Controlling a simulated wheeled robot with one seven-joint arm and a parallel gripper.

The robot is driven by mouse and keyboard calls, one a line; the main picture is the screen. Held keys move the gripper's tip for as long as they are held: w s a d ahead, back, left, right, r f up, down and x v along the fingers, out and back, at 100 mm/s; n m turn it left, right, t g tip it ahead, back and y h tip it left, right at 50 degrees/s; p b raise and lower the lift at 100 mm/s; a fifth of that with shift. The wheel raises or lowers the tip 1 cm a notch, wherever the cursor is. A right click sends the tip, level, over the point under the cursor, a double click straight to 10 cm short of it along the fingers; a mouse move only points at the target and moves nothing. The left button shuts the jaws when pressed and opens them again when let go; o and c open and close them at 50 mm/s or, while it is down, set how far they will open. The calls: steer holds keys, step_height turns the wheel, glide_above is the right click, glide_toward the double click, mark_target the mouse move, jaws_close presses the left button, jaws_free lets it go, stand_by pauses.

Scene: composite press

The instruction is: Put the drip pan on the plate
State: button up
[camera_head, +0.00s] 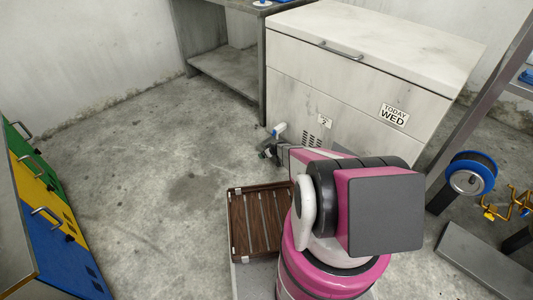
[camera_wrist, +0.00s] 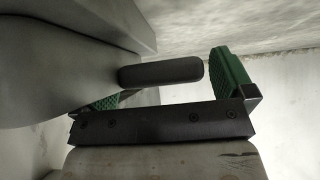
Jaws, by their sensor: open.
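I cannot make out a drip pan or a plate for certain in either view. My gripper (camera_head: 268,149) is low beside the front left of a white chest (camera_head: 290,100). In the wrist view my gripper (camera_wrist: 176,86) is open, with a green pad at each side. A dark rounded bar (camera_wrist: 160,73) shows between the pads, next to a grey surface. I cannot tell whether the bar touches them. A small white and blue piece (camera_head: 279,130) stands right by my gripper. My arm hides part of the chest's front.
A grey table with a lower shelf (camera_head: 225,72) stands left of the chest. Colored drawers (camera_head: 45,215) line the left edge. A brown slatted tray (camera_head: 238,225) lies beside my arm. A blue reel (camera_head: 468,180) is at right. The floor at left centre is clear.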

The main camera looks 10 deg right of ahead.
steer(key=v, duration=1.2)
steer(key=s+a+r+m+g, duration=0.1)
steer(key=s+a+r, duration=0.1)
steer(key=s+r, duration=0.45)
steer(key=s+a+r+g, duration=0.2)
steer(key=s+a+r, duration=0.1)
steer(key=r, duration=0.7)
steer(key=s+a+r+m+g, duration=0.1)
steer(key=s+a+r, duration=0.1)
steer(key=s+r, duration=0.5)
steer(key=s+d+r+m+g+h, duration=0.2)
steer(key=s+r+m+h, duration=0.3)
steer(key=s+r, duration=0.9)
step_height(320, 180, up, 4)
steer(key=shift+g, duration=0.6)
steer(key=shift+s, duration=0.1)
